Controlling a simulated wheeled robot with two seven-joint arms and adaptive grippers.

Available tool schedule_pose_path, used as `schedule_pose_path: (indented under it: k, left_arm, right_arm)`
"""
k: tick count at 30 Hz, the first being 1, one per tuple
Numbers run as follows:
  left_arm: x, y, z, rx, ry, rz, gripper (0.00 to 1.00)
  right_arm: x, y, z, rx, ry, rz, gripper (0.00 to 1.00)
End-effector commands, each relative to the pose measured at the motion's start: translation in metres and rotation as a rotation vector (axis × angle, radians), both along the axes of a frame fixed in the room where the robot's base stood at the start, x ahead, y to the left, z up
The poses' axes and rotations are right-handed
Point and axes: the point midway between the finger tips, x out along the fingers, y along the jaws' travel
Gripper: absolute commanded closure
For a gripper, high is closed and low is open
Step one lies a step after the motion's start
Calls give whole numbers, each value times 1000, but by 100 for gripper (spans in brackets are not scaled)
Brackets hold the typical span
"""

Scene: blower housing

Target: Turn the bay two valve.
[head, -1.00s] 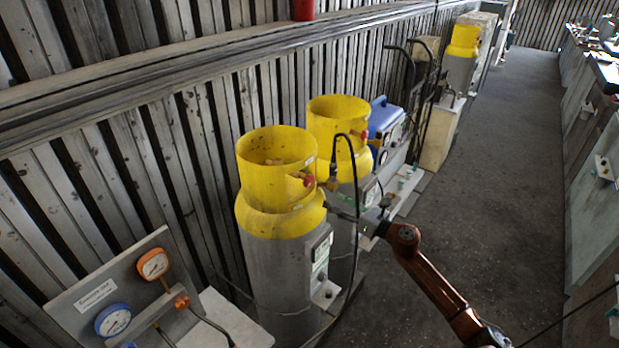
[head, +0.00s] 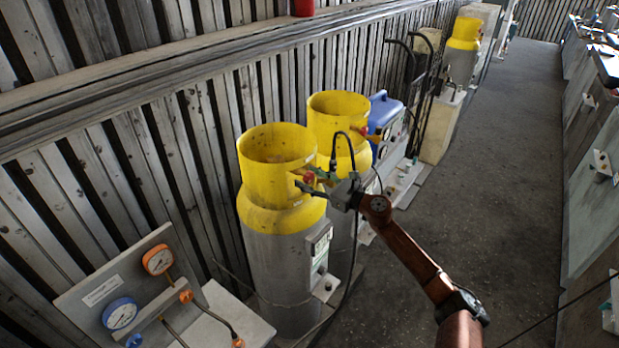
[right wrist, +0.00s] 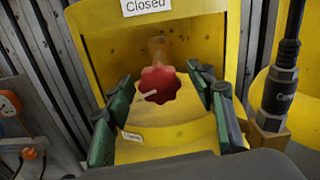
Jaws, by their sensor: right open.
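The valve is a red lobed knob (right wrist: 159,85) with a white pointer mark on a brass stem, inside the opening of a yellow collar (right wrist: 200,38). A "Closed" label (right wrist: 146,6) is above it. In the head view the red knob (head: 309,178) shows at the right side of the front yellow-topped cylinder (head: 283,240). My right gripper (head: 318,180) is at the knob. In the right wrist view its green-padded fingers (right wrist: 163,112) are open, one on each side of the knob, with gaps showing. My left gripper is not in view.
A second yellow-topped cylinder (head: 338,107) stands close behind, with a black hose and connector (right wrist: 281,84) beside my right gripper. A gauge panel (head: 140,290) is at lower left. A blue unit (head: 385,115) stands further back. The aisle floor (head: 510,150) is clear.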

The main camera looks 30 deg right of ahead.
Motion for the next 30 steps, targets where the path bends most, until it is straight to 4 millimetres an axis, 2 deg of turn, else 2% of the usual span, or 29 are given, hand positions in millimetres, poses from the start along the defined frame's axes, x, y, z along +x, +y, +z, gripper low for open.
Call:
schedule_pose_path:
  k: [5, 23, 30]
  left_arm:
    - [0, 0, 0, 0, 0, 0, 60]
    - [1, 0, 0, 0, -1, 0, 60]
    - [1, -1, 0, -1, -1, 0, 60]
  right_arm:
    - [0, 0, 0, 0, 0, 0, 51]
    - [-1, -1, 0, 1, 0, -1, 92]
    - [-1, -1, 0, 20, 8, -2, 92]
